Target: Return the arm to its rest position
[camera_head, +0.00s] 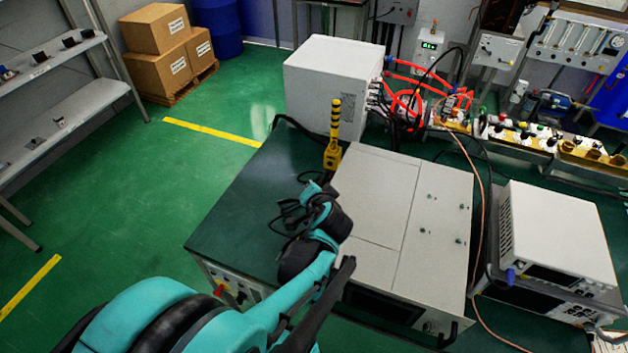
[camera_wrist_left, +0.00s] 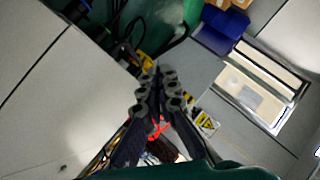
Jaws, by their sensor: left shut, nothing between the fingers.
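My left arm comes in from the bottom left of the head view, in teal and black. Its gripper (camera_head: 300,208) is above the green bench top (camera_head: 235,205), left of the large flat white cabinet (camera_head: 375,195). In the left wrist view the two black fingers of the left gripper (camera_wrist_left: 157,77) are together, with nothing held between them. A yellow and black upright device (camera_head: 333,140) stands just beyond the gripper in the head view. Whether they touch cannot be told. My right gripper is not in either view.
A white box (camera_head: 330,80) stands at the back of the bench. Red hoses (camera_head: 405,90) and cables run to its right. A white instrument (camera_head: 555,230) is at the right. A shelf (camera_head: 60,110) and cardboard boxes (camera_head: 155,30) are left. The green floor (camera_head: 130,180) between is clear.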

